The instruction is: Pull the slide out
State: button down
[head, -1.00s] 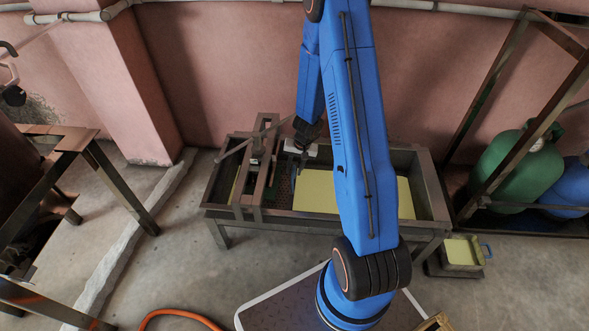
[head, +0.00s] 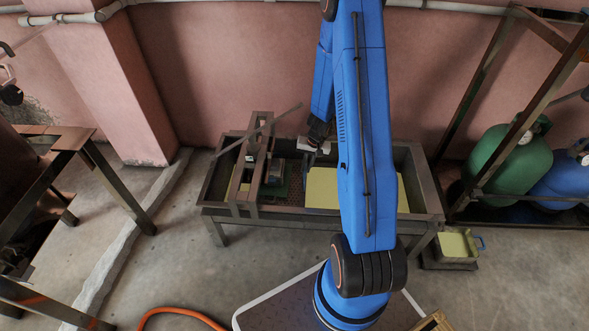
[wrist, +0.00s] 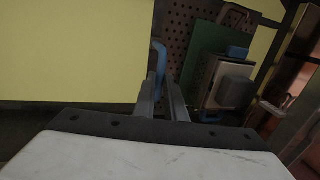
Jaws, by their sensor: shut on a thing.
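My gripper (wrist: 162,85) is shut on a narrow blue piece (wrist: 158,52), which shows between and beyond its fingertips in the wrist view. I take this to be the slide's handle, but the rest of the slide cannot be told apart. In the head view my gripper (head: 318,140) is low inside the metal trough (head: 425,180), right of the press frame (head: 236,190). My arm hides part of the trough. A perforated plate (wrist: 188,25) lies beyond the fingers, and a green board (wrist: 207,55) is to their right.
A yellow sheet (head: 325,190) fills much of the trough; it also shows in the wrist view (wrist: 70,50). A slanted bar (head: 270,122) rises over the press frame. Gas cylinders (head: 510,160) stand right, a metal table (head: 55,131) left.

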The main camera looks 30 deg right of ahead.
jog(key=s+d, duration=0.7)
jog(key=d, duration=0.3)
jog(key=s+d, duration=0.6)
jog(key=d, duration=0.4)
jog(key=shift+s+d, duration=0.3)
jog(key=shift+s, duration=0.1)
jog(key=c, duration=1.8)
grip_release()
jog(key=d+r, duration=0.1)
jog(key=r, duration=0.4)
jog(key=s+d+r, duration=0.1)
jog(key=r, duration=0.5)
jog(key=s+r, duration=0.1)
jog(key=r, duration=0.5)
jog(key=shift+d, duration=0.4)
